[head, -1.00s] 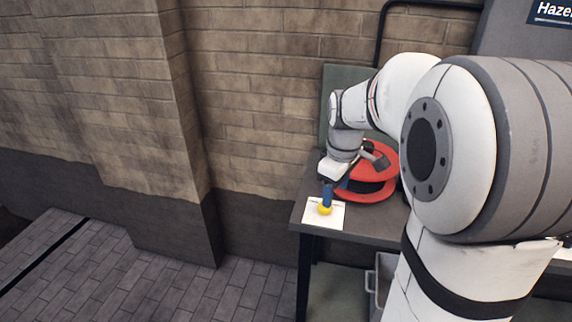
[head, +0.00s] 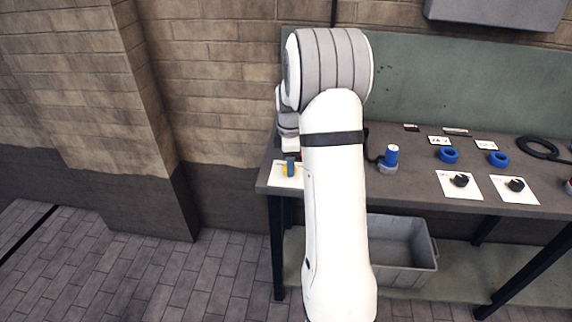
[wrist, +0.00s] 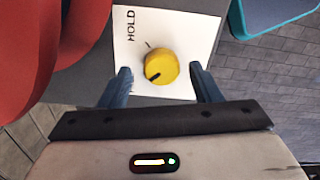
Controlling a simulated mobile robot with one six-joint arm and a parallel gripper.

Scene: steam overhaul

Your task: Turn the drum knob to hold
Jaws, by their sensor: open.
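The yellow knob (wrist: 160,67) sits on a white plate (wrist: 190,28) marked HOLD at its upper left in the wrist view. A black mark on the knob points to the lower left, away from the HOLD word. A short dark tick lies just above the knob. My gripper (wrist: 162,78) is open, with one blue finger on each side of the knob and gaps between. In the head view the plate (head: 280,181) lies at the table's left front corner. A blue finger of my gripper (head: 291,163) hides most of the knob there.
A red object (wrist: 40,50) stands close left in the wrist view. On the table (head: 400,199) to the right stand a blue-topped part (head: 391,155), two blue rings (head: 449,155) and two black knobs (head: 460,180) on white plates. A grey bin (head: 400,250) is below.

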